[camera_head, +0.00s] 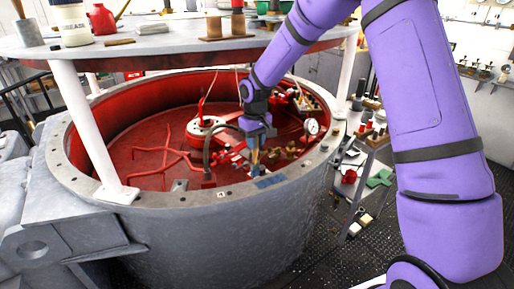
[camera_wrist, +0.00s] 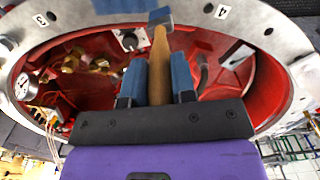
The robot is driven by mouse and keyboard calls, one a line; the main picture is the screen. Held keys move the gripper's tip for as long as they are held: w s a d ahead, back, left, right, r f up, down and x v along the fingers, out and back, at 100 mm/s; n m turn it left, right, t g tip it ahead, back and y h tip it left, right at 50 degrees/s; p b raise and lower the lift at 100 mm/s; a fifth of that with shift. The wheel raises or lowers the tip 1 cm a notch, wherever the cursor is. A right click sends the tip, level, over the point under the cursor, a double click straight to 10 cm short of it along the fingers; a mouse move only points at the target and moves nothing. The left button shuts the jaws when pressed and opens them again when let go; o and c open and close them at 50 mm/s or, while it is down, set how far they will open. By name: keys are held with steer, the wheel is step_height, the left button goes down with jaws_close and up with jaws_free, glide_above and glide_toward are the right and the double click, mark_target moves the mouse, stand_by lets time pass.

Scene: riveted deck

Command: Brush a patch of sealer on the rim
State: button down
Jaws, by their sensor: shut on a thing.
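My gripper (camera_wrist: 159,80) has two blue fingers shut on the wooden handle of a brush (camera_wrist: 160,60). The brush's grey-blue head (camera_wrist: 160,17) points away from the fingers and overlaps the grey rim (camera_wrist: 258,20) in the wrist view; I cannot tell if it touches. In the head view my gripper (camera_head: 257,135) hangs over the near inside edge of the round vessel, above its bolted rim (camera_head: 150,205).
The red vessel interior holds pipework (camera_head: 165,155), a pressure gauge (camera_head: 312,127) and brass fittings (camera_wrist: 75,62). A round grey table (camera_head: 160,45) on white posts stands over the back, carrying jars. A cluttered shelf (camera_head: 360,155) is to the right.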

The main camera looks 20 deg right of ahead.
steer(key=shift+r, duration=1.25)
